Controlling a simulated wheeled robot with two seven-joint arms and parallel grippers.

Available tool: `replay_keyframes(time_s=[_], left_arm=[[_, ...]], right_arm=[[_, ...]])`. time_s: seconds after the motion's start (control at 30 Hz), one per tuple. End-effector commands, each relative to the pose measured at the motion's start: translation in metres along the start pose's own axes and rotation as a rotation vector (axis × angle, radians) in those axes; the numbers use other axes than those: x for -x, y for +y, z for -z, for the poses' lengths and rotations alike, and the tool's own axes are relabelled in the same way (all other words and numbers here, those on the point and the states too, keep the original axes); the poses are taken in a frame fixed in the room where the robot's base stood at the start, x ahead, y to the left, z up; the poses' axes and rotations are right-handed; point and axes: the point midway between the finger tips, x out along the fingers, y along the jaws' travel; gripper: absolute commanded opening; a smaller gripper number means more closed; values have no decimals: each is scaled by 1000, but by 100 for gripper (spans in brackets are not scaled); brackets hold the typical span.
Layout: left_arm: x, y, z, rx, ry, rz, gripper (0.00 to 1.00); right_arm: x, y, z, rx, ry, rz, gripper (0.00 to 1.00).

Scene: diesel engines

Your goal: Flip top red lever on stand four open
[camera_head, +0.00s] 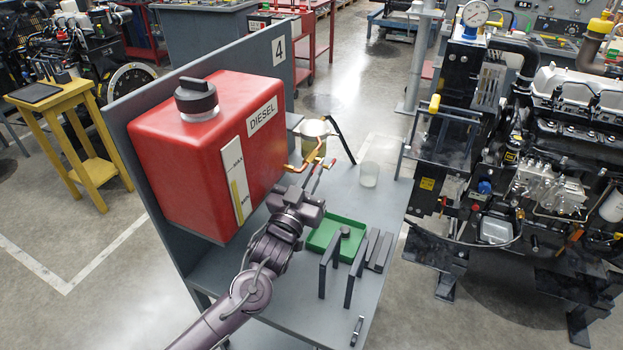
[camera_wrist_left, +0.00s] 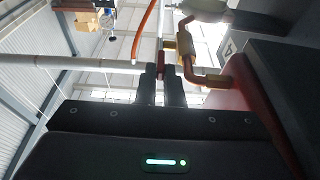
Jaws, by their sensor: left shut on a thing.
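Stand four carries a red diesel tank (camera_head: 205,135) on its grey upright panel (camera_head: 150,95), which bears the number 4. Copper pipework (camera_head: 305,158) sits at the tank's right side, with small red levers near it. My left gripper (camera_head: 313,188) reaches up to this pipework from below. In the left wrist view its two dark fingers (camera_wrist_left: 163,85) are shut on a small red lever (camera_wrist_left: 160,61), with the copper pipe (camera_wrist_left: 208,80) just to the right. The fingers hide much of the lever. My right gripper is not in view.
A green tray (camera_head: 325,246), dark upright plates (camera_head: 355,270) and a clear cup (camera_head: 369,174) stand on the grey table. An orange curved piece (camera_wrist_left: 143,30) rises near my fingers. A large engine (camera_head: 560,130) stands at right; open floor lies at left.

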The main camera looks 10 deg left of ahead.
Motion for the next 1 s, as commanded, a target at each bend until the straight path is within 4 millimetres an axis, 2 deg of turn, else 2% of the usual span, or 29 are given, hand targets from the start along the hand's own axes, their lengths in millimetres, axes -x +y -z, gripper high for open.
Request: replay_keyframes(time_s=[0.07,0.1,0.17,0.47,0.57,0.8,1.0], left_arm=[[0,0,-1,0,-3,-1,0],[0,0,-1,0,-3,-1,10],[0,0,-1,0,-4,-1,16],[3,0,-2,0,-3,0,16],[13,0,-4,1,-4,0,16],[55,0,-5,0,-6,-2,16],[76,0,-3,1,-4,-1,16]], right_arm=[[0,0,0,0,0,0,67],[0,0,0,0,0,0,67],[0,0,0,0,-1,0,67],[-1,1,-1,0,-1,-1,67],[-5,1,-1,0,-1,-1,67],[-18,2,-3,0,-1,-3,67],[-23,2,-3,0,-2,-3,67]])
